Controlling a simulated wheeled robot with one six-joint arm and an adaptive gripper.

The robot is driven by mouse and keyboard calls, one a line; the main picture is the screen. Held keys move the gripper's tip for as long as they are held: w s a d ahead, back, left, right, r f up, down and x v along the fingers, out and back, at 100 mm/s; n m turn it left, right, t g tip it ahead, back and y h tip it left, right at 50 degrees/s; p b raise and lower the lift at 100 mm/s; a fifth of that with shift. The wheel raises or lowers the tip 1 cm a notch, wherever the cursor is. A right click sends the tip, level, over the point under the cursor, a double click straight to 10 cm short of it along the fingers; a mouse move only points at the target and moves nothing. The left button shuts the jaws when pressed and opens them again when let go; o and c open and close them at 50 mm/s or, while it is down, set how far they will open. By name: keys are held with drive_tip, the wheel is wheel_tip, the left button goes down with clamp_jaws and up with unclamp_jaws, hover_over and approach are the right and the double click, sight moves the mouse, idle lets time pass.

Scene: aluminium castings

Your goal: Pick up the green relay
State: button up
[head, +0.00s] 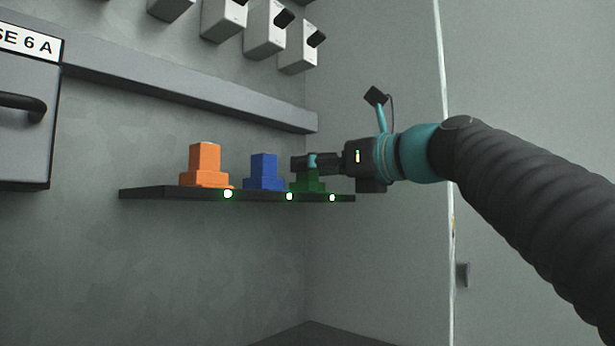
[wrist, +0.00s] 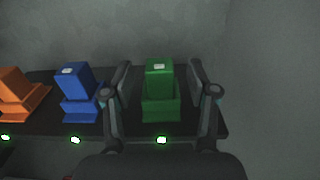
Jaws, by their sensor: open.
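The green relay (wrist: 160,100) stands upright on a dark shelf (wrist: 35,128), at its right end. In the head view the green relay (head: 309,184) is largely hidden behind my gripper (head: 305,163). In the wrist view my gripper (wrist: 160,85) is open, with one finger to the left and one to the right of the green relay. A gap shows between the relay and each finger. I cannot tell how far down the relay the fingers reach.
A blue relay (head: 264,171) stands just left of the green one, close to my left finger in the wrist view. An orange relay (head: 205,168) stands farther left. Green lights (head: 228,194) line the shelf front. A grey rail (head: 190,95) runs above, and a wall is to the right.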

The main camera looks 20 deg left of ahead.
drive_tip(key=shift+x, duration=1)
clamp_jaws()
drive_tip(key=shift+r, duration=0.1)
